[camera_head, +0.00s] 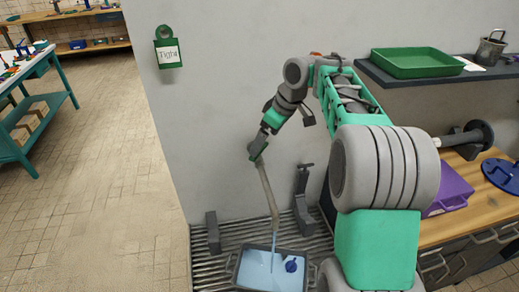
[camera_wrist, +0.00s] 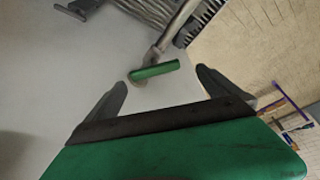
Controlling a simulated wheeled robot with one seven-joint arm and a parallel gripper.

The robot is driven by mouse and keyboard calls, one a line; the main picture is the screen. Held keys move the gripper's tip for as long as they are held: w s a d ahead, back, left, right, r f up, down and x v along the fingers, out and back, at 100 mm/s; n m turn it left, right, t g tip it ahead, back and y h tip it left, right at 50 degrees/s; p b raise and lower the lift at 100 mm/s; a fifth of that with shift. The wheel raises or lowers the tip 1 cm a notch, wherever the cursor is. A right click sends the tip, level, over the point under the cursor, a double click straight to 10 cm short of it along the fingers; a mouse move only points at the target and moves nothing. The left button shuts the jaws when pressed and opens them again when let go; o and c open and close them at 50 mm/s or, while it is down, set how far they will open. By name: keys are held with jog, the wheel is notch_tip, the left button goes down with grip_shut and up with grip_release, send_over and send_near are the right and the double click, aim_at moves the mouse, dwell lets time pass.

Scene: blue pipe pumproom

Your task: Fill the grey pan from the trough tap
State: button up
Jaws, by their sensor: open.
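The grey pan (camera_head: 232,271) sits on the slatted trough (camera_head: 204,265) below the tap. Pale blue water covers the bottom I can see, and a dark blue item (camera_head: 291,265) shows at its right side. The tap's long pipe (camera_head: 267,190) slopes down from the wall, and a thin blue stream (camera_head: 274,252) falls from its end into the pan. My gripper (camera_head: 256,150) is at the pipe's upper end. In the wrist view my open gripper (camera_wrist: 163,78) has the green tap handle (camera_wrist: 155,70) between and just beyond its fingertips; contact is unclear.
Dark upright brackets stand on the trough, left (camera_head: 212,232) and right (camera_head: 302,205) of the pipe. A shelf with a green tray (camera_head: 418,62) and a wooden counter with a purple box (camera_head: 449,191) are at right. Open tiled floor (camera_head: 90,190) lies left.

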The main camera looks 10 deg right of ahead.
jog(key=shift+n, duration=0.3)
jog(key=x, duration=0.5)
jog(key=w+x, duration=0.1)
jog(key=x, duration=0.1)
jog(key=shift+w+d+f, duration=0.15)
jog(key=shift+f, duration=0.1)
jog(key=shift+c, duration=0.6)
jog(key=c, duration=1)
